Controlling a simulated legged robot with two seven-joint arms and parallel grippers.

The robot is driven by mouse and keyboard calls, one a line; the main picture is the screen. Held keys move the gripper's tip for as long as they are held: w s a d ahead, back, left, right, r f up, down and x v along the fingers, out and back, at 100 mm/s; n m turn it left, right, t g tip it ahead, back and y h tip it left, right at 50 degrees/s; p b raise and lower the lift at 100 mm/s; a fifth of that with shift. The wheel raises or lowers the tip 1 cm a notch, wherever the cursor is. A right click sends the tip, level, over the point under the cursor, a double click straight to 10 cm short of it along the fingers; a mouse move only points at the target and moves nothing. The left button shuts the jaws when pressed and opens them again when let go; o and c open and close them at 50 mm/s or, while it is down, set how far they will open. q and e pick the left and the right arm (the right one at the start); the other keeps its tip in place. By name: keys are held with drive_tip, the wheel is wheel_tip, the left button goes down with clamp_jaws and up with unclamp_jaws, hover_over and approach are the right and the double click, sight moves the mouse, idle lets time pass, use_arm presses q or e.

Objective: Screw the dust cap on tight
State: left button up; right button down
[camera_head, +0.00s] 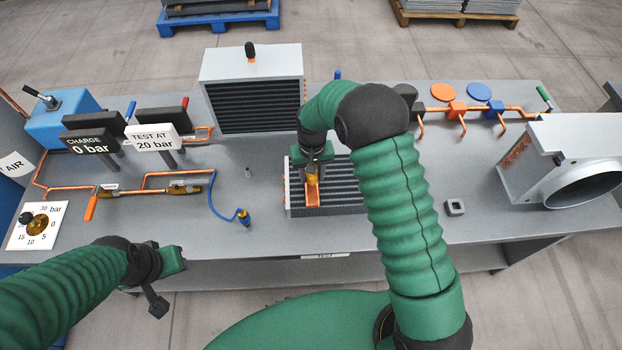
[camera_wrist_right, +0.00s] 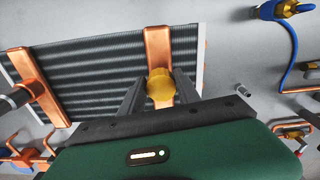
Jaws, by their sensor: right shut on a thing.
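A finned coil (camera_head: 346,183) with copper strips lies on the bench, and it also shows in the right wrist view (camera_wrist_right: 95,75). My right gripper (camera_head: 314,170) points down at the coil and is shut on the cap, one finger on each side in the right wrist view (camera_wrist_right: 161,95). Whether the cap is fully seated cannot be told. My left gripper (camera_head: 165,275) is at the bench's front edge; its jaws are unclear.
A blue hose with a brass-tipped connector (camera_head: 243,216) lies left of the coil. Behind is a larger finned unit (camera_head: 253,90); a fan housing (camera_head: 565,165) is at right.

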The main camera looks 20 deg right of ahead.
idle(0.3)
drive_tip(key=c, duration=0.8)
unclamp_jaws()
drive_tip(key=shift+f, duration=0.1)
drive_tip(key=shift+o, duration=0.5)
drive_tip(key=o, duration=0.3)
drive_tip(key=o, duration=0.4)
